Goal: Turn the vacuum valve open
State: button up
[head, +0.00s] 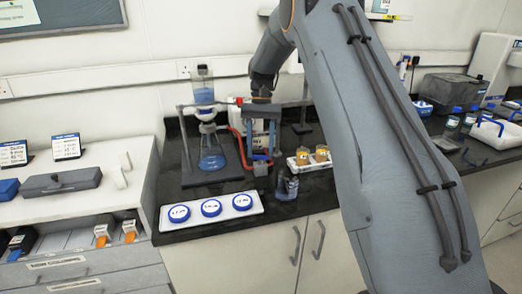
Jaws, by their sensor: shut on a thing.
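The valve's grey body (261,169) sits just below, on the dark worktop. Red hose (240,148) runs between the flask side and the valve area. The exact angle of the handle is too small to tell. The glass flask (212,160), with a column holding blue liquid (203,95) above it, stands on the clamp stand to the left.
A white tray with several blue-rimmed discs (211,209) lies at the worktop's front edge. A white rack with orange-capped jars (311,158) is right of the valve. My arm covers the right middle.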

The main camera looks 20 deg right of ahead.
jog(key=shift+a+n+h, duration=0.15)
jog(key=shift+n+h, duration=0.55)
jog(key=shift+n, duration=1.1)
jog(key=o, duration=1)
jog(key=shift+o, duration=0.2)
jog(key=shift+w, duration=0.1)
jog(key=b+v, duration=0.2)
jog(key=v, duration=0.5)
jog(key=shift+r+b, duration=0.35)
jog(key=shift+b, duration=0.05)
jog(key=shift+w, duration=0.15)
